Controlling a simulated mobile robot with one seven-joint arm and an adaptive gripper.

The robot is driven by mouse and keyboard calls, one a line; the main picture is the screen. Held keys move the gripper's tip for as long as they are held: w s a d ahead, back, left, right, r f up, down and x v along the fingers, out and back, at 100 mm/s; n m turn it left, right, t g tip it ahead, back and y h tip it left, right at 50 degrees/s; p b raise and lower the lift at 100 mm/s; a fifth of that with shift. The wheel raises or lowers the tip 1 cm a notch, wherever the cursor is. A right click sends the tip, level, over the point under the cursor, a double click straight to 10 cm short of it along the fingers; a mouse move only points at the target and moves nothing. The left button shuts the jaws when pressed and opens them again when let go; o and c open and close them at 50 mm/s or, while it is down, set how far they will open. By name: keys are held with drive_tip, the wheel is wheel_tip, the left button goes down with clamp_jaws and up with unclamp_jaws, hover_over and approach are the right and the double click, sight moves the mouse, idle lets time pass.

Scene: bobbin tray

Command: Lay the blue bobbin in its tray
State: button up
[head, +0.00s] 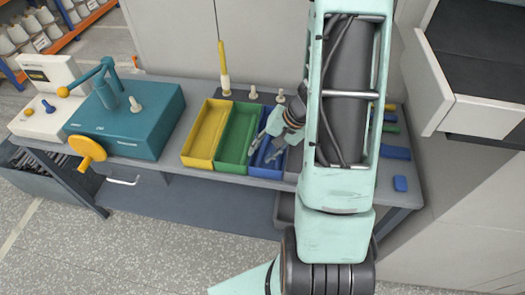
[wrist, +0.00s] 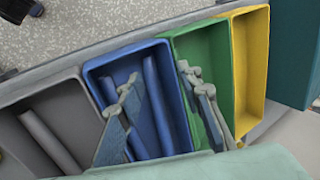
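The blue tray (wrist: 99,76) stands between a grey tray and a green tray; it also shows in the head view (head: 262,172), partly behind my gripper. Two long blue pieces lie in it in the wrist view, one (wrist: 158,108) nearer the green side and one (wrist: 109,91) nearer the grey side, partly behind a finger. I cannot tell for sure which is the blue bobbin. My gripper (wrist: 160,86) is open, its fingers wide apart, one over the blue tray and one over the green tray. In the head view my gripper (head: 267,146) is over the blue tray.
The green tray (wrist: 176,42) and yellow tray (wrist: 236,12) stand beside the blue one. The grey tray (wrist: 82,112) holds a grey rod (wrist: 48,140). A teal machine (head: 150,130) stands at left on the bench. An open drawer (head: 478,115) juts out at right.

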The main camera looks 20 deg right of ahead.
drive_tip(key=p+v, duration=0.4)
drive_tip(key=v, duration=1.6)
drive_tip(key=shift+d, duration=0.1)
idle(1.0)
drive_tip(key=shift+r, duration=0.1)
